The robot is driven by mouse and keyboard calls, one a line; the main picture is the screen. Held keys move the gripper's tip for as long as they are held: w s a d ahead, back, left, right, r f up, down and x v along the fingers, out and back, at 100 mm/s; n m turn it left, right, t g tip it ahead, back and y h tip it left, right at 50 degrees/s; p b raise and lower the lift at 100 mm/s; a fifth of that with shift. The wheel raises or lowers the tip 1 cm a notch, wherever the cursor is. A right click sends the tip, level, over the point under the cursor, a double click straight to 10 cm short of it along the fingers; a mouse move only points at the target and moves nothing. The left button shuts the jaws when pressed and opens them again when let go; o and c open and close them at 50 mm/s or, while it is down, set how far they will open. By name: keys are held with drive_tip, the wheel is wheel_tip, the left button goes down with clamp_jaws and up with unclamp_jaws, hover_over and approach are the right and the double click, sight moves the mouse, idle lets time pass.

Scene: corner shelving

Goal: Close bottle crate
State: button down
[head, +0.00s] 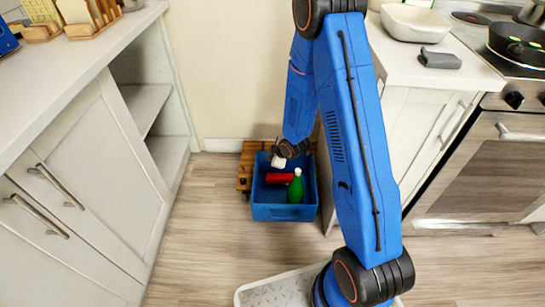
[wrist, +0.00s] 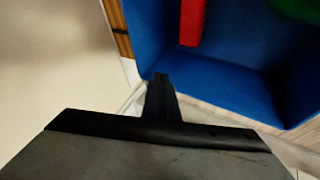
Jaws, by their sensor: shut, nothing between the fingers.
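The blue bottle crate (head: 284,213) stands low on the floor between the counters, open at the top. A green bottle (head: 295,188) stands in it at the right, and a red object (head: 279,178) lies across its back part. My gripper (head: 277,162) reaches down at the crate's back edge; its fingertips are hard to make out there. In the wrist view my gripper's dark fingers (wrist: 160,85) are together and empty, overlapping the edge of the blue crate (wrist: 235,65). I cannot tell whether they touch it. The red object also shows there (wrist: 191,20).
A wooden frame (head: 245,165) sits behind and left of the crate, against the wall. White cabinets (head: 90,180) stand left, and a counter with an oven (head: 470,175) stands right.

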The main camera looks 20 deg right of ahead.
sight(263, 155)
drive_tip(key=shift+w+d+f, duration=0.1)
drive_tip(key=shift+w+f, duration=0.45)
drive_tip(key=shift+w, duration=0.5)
drive_tip(key=shift+w+f, duration=0.55)
drive_tip(key=shift+w, duration=0.45)
drive_tip(key=shift+w+d+f, duration=0.1)
drive_tip(key=shift+w+f, duration=0.45)
drive_tip(key=shift+w, duration=0.5)
drive_tip(key=shift+w, duration=0.1)
